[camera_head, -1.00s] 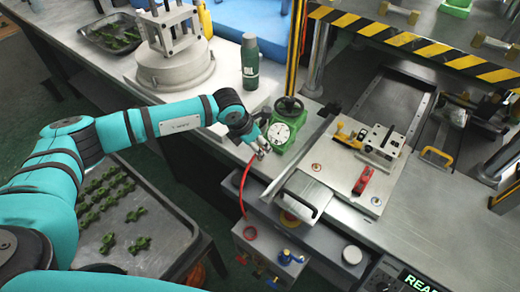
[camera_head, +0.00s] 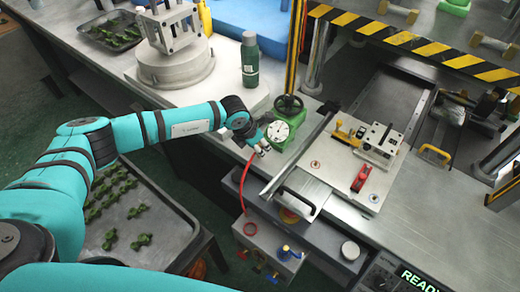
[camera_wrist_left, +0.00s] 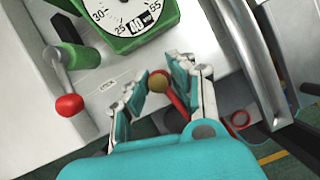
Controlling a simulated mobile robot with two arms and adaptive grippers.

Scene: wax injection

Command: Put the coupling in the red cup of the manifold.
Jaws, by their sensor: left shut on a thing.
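My left gripper (camera_head: 262,149) is beside the green dial gauge at the bench's front edge. The red hose (camera_head: 243,190) hangs from the gripper toward the manifold (camera_head: 262,243), a grey box below the bench edge. The manifold's red cup (camera_head: 250,229) is at its top left, below and apart from my gripper. A red ring also shows in the left wrist view (camera_wrist_left: 239,119). My right gripper is out of view.
The green dial gauge (camera_head: 278,131) and its handwheel (camera_head: 288,104) stand close to my gripper. A metal plate with a handle (camera_head: 301,195) overhangs near the manifold. A blue fitting (camera_head: 285,253) is on the manifold's right. A tray of green parts (camera_head: 165,220) is at left.

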